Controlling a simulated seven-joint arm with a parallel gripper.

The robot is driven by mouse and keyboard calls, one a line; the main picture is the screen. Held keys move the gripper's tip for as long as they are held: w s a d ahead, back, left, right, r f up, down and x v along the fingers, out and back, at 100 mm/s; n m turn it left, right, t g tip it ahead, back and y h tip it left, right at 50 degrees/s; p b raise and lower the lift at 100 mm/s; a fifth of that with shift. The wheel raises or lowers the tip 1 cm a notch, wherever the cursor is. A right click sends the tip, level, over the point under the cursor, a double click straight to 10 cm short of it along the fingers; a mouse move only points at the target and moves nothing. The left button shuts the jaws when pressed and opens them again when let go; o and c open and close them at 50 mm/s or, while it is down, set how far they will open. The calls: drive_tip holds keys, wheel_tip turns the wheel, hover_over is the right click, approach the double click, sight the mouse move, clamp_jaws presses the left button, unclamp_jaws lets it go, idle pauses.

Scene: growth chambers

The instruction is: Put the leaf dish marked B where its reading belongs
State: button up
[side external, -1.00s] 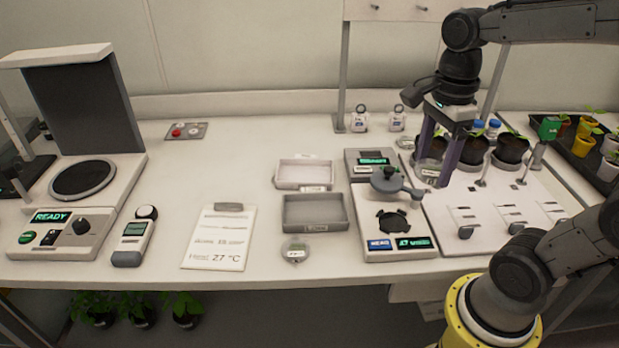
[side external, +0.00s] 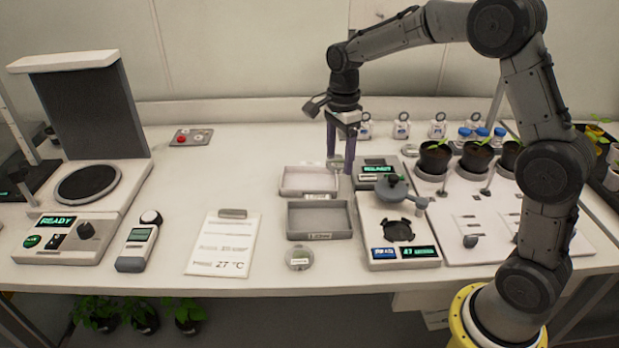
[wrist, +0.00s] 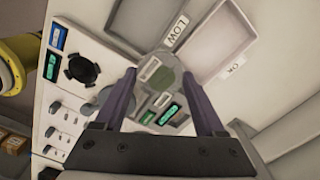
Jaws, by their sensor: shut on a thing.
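My gripper (side external: 341,168) is shut on a clear round leaf dish (wrist: 156,74) with a pale label; I cannot read its letter. It holds the dish above the bench, at the right end of the back tray and near the reader's rear display. The grey front tray (side external: 319,220) carries a tag that reads LOW in the wrist view (wrist: 176,32). The pale back tray (side external: 308,181) has a tag reading OK in the wrist view (wrist: 236,70). Both trays look empty. Another labelled round dish (side external: 299,257) lies on the bench before the front tray.
The reader (side external: 375,225) with a black round seat and grey swing arm stands right of the trays. A clipboard (side external: 219,242) showing 27 °C, a handheld meter (side external: 138,242) and a scale-like station (side external: 86,183) are left. Potted plants (side external: 475,157) and bottles stand back right.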

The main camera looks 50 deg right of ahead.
drive_tip(key=w+f, duration=0.3)
drive_tip(key=w, duration=0.3)
hover_over(309, 185)
drive_tip(key=s, duration=0.1)
wheel_tip(309, 185, down, 4)
drive_tip(key=shift+f, duration=0.15)
drive_tip(key=shift+w+d+f, duration=0.1)
drive_tip(key=shift+w+f, duration=0.4)
drive_tip(key=shift+f, duration=1.6)
drive_tip(key=shift+f, duration=0.1)
drive_tip(key=o, duration=1.2)
drive_tip(key=shift+f, duration=0.1)
drive_tip(key=shift+c, duration=0.2)
